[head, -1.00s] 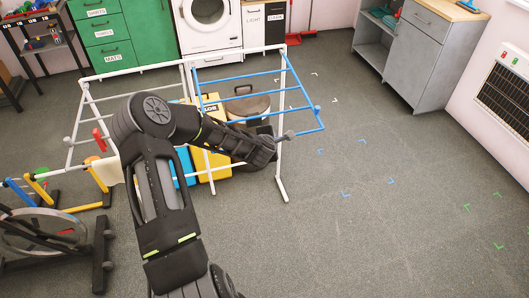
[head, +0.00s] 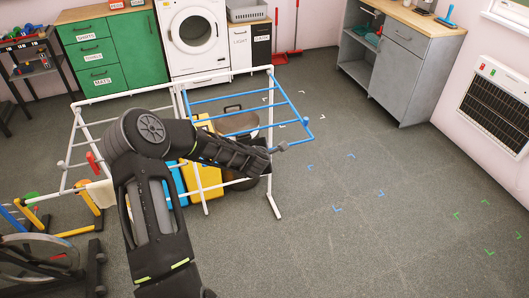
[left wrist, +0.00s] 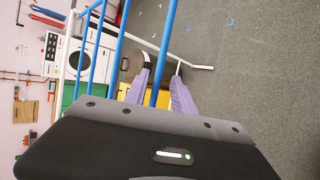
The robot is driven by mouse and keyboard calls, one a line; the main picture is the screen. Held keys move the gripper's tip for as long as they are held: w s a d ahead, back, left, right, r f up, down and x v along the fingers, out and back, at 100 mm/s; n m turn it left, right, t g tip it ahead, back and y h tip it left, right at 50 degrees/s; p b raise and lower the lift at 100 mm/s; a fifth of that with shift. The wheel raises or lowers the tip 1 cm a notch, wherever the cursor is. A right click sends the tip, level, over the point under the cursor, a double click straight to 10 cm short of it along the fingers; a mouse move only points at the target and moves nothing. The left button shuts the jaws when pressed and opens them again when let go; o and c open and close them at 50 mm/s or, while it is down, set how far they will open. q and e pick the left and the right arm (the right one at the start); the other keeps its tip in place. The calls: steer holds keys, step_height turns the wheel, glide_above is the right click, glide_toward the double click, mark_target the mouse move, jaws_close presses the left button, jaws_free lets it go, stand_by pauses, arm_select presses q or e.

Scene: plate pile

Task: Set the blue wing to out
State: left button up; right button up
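The blue wing (head: 297,112) is a frame of blue bars on the right side of the white drying rack (head: 274,190). It stands out to the right from the rack, close to level. My left gripper (head: 275,149) is at the wing's front side, near its front bar. In the left wrist view a blue bar (left wrist: 169,45) runs between the two purple fingers (left wrist: 161,80). The fingers are apart, with a gap on both sides of the bar. My left arm hides part of the rack. My right gripper is out of view.
A yellow case (head: 207,178) and a lidded bin (head: 237,122) stand under and behind the rack. A wheel-like machine (head: 45,245) is at the lower left. A grey cabinet (head: 405,80) stands at the back right. The floor right of the rack is clear.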

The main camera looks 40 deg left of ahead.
arm_select(q)
steer(key=shift+a, duration=0.2)
steer(key=shift+s+d+r, duration=0.15)
steer(key=shift+s+r, duration=0.25)
steer(key=shift+s, duration=0.05)
steer(key=b+v, duration=0.1)
steer(key=v, duration=0.5)
steer(key=shift+s+d+r+b, duration=0.15)
steer(key=shift+s+d+b, duration=0.1)
steer(key=shift+b, duration=0.15)
